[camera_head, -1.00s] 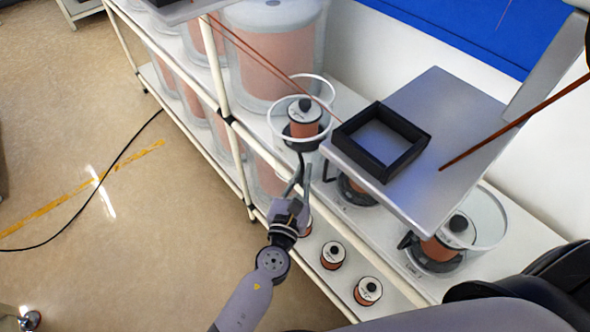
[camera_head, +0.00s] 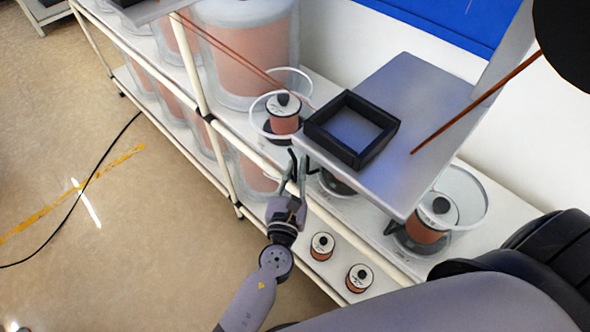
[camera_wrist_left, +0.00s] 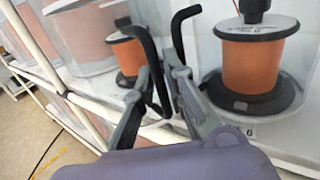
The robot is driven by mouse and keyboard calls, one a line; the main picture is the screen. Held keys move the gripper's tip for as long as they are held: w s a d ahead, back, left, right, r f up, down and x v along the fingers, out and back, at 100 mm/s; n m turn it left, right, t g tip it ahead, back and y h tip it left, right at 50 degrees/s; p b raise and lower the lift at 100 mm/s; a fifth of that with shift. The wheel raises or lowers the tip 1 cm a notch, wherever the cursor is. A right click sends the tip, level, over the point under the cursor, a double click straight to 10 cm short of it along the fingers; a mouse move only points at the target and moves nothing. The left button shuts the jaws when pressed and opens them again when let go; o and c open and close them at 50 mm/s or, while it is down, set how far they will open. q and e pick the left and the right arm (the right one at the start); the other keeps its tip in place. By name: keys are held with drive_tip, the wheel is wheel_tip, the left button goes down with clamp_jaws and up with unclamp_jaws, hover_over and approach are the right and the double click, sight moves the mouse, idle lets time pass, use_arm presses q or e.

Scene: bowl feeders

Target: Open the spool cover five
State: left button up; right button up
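In the head view, a copper spool (camera_head: 284,120) with a black knob stands on the upper shelf, and clear cover rims (camera_head: 268,104) show around and behind it. My left gripper (camera_head: 297,160) is in front of the shelf edge, just below this spool. In the left wrist view, a bent black handle (camera_wrist_left: 150,50) runs down between the fingers of the left gripper (camera_wrist_left: 161,62). The fingers stand apart, with a gap visible; firm contact with the handle is not clear. A second black handle (camera_wrist_left: 179,30) rises just right of it. My right gripper is not in view.
A grey plate (camera_head: 420,95) carrying a black square frame (camera_head: 315,138) overhangs the shelf right of my left gripper. Another covered spool (camera_head: 425,230) stands further right. Small spools (camera_head: 321,246) sit on the lower shelf. A larger spool (camera_wrist_left: 255,65) is close right of the fingers.

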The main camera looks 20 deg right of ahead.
use_arm(q)
drive_tip(key=o, duration=0.3)
drive_tip(key=v, duration=0.8)
idle(0.3)
drive_tip(key=shift+a+f, duration=0.1)
idle(0.3)
